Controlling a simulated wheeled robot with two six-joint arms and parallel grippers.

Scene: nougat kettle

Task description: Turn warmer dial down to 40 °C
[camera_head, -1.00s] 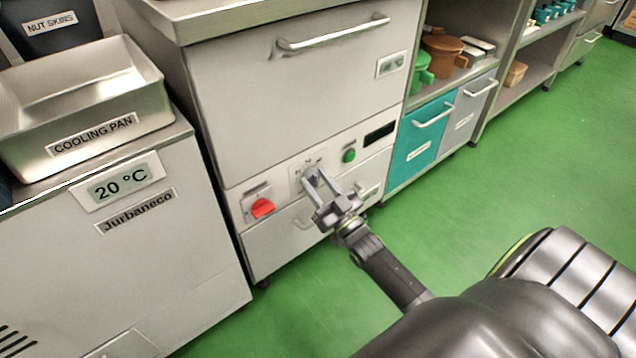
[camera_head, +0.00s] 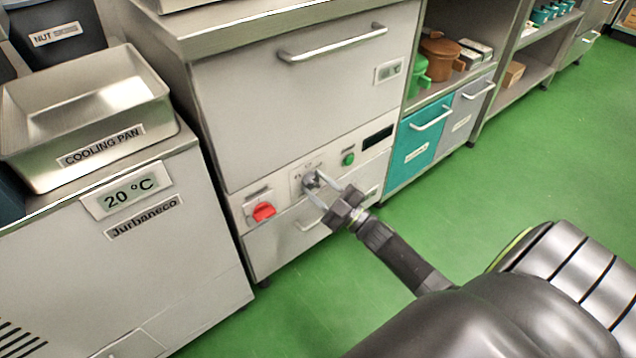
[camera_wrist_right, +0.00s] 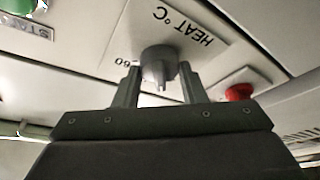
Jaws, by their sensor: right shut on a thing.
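The warmer dial (camera_head: 309,183) is a small grey knob on the front panel of the white warmer, and most of it is covered by my fingers in the head view. In the right wrist view the dial (camera_wrist_right: 159,64) shows below an upside-down plate (camera_wrist_right: 190,30) reading "HEAT °C", with a "60" mark beside it. My right gripper (camera_head: 317,188) is shut on the dial, one finger on each side of it. The fingers also show in the wrist view (camera_wrist_right: 159,86). The dial's exact setting is not readable. My left gripper is not in view.
A red knob (camera_head: 263,212) and a green button (camera_head: 348,159) flank the dial, with a dark display (camera_head: 378,138) further right. A drawer handle (camera_head: 312,222) lies just below. A cooling pan (camera_head: 100,170) stands on the "20 °C" unit at left. Green floor is open at right.

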